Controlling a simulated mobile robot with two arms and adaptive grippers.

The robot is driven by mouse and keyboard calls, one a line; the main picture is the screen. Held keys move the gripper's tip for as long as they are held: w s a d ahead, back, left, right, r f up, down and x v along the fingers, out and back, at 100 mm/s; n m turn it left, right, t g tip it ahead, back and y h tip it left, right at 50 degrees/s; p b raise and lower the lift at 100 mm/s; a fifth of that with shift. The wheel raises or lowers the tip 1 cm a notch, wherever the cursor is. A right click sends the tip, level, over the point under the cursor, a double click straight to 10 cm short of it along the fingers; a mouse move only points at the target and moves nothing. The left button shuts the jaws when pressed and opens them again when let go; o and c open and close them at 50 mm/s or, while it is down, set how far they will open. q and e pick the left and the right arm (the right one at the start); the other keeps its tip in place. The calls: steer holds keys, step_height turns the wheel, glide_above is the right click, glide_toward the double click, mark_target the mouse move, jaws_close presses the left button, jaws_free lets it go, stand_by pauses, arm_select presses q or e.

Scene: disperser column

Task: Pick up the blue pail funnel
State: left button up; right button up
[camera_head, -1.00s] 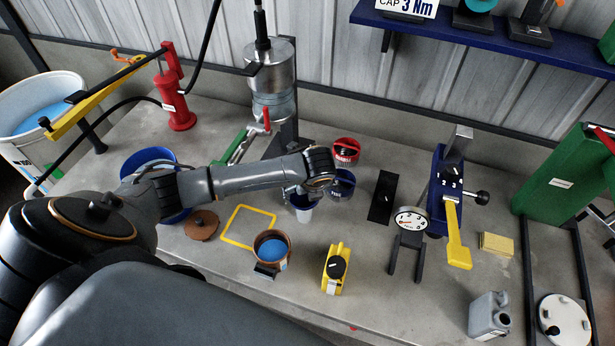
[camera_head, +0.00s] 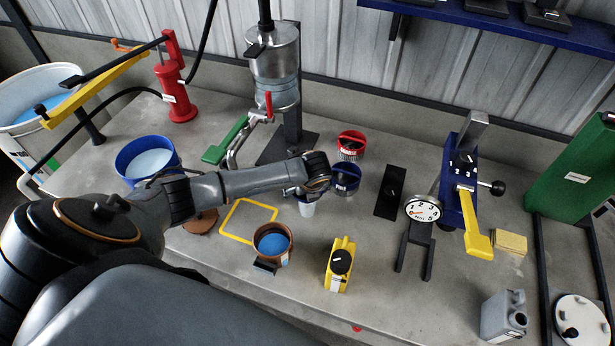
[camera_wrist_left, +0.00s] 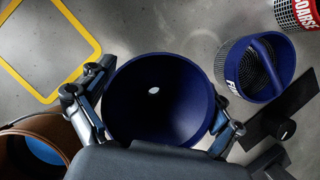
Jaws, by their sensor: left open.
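The blue pail funnel (camera_wrist_left: 160,100) is a deep blue bowl with a small white spot at its bottom in the left wrist view. My left gripper (camera_wrist_left: 166,98) is open, with one finger on each side of the funnel's rim. I cannot tell whether the fingers touch it. In the head view my left gripper (camera_head: 308,190) is low over the bench, and its wrist hides most of the funnel. A white part shows just beneath the gripper. My right gripper is out of view.
A blue strainer (camera_wrist_left: 253,70) and a red strainer (camera_head: 351,145) stand close by on the right. A copper-coloured pot (camera_head: 289,256) with blue contents, a yellow frame (camera_head: 229,236) and a yellow tool (camera_head: 340,270) are nearer. A blue pail (camera_head: 130,172) stands left, behind my arm.

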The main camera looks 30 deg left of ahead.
arm_select(q)
steer(key=shift+c, duration=0.3)
steer(key=c, duration=0.7)
steer(key=shift+c, duration=0.9)
steer(key=shift+s, duration=0.1)
step_height(320, 180, up, 5)
steer(key=p, duration=0.6)
steer(key=shift+r, duration=0.2)
steer(key=shift+c, duration=0.3)
step_height(320, 180, up, 5)
steer(key=shift+r, duration=0.2)
steer(key=shift+c, duration=0.2)
steer(key=shift+r, duration=3.15)
steer(key=shift+c, duration=0.3)
